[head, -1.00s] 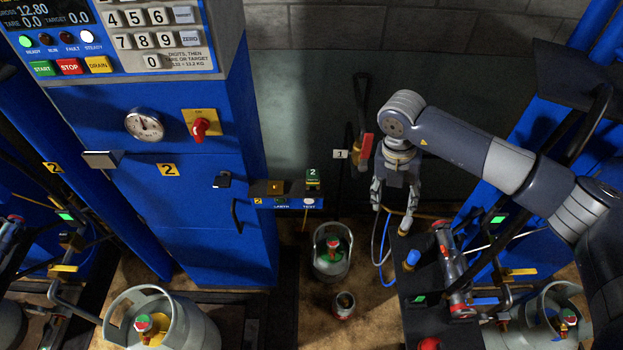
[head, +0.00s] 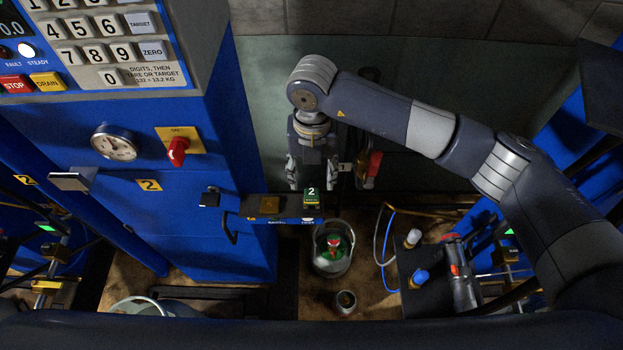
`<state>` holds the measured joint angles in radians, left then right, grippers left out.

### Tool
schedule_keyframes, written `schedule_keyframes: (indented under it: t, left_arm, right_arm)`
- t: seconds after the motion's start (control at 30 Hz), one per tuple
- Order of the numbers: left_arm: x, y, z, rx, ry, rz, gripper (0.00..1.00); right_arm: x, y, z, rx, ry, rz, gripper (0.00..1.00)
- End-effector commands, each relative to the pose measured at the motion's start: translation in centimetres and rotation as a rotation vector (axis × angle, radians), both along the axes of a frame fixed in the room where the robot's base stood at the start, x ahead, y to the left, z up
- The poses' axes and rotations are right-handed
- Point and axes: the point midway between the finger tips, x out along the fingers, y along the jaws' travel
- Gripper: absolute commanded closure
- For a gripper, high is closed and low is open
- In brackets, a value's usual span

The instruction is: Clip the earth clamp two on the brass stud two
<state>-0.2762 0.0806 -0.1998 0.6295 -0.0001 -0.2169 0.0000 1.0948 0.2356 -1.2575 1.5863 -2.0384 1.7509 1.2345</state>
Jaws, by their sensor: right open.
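My right gripper (head: 313,180) points down with its fingers apart and nothing seen between them. It is above or behind the right end of a blue shelf (head: 290,218) on the cabinet; the exact depth is hard to tell. The shelf bears a brass-coloured piece (head: 270,204), which may be brass stud two, and a small green block marked 2 (head: 312,196) just below the fingers. I cannot make out earth clamp two for sure. My left gripper is not in view.
The blue cabinet (head: 215,235) with keypad, gauge (head: 114,142) and red knob (head: 178,150) stands at left. A black bench (head: 425,285) is at right.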

Motion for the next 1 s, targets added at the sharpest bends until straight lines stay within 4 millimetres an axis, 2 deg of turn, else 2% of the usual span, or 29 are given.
schedule_keyframes:
  t: [0.13, 0.33, 0.47, 0.57, 0.83, 0.93, 1.0]
  left_arm:
    - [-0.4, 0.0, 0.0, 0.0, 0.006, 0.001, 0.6]
    - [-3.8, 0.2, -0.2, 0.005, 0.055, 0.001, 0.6]
    - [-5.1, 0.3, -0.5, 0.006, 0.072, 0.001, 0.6]
    - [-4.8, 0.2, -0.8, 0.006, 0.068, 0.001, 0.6]
    - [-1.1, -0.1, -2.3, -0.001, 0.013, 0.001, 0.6]
    - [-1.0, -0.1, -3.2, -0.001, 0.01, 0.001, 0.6]
    - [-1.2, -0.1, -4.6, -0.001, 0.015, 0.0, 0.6]
  right_arm:
    - [-0.1, 0.1, 0.0, 0.001, 0.001, 0.002, 0.48]
    - [-0.1, 0.0, 0.0, 0.001, 0.001, 0.001, 0.48]
    - [-0.1, 0.0, -0.4, 0.0, 0.001, 0.001, 0.48]
    - [-0.1, 0.0, -1.0, 0.0, 0.002, 0.0, 0.48]
    - [-0.1, 0.0, -4.3, 0.0, 0.002, 0.001, 0.48]
    - [-0.2, 0.0, -5.9, 0.0, 0.003, 0.001, 0.48]
    - [-0.1, 0.0, -7.2, -0.001, 0.001, 0.002, 0.48]
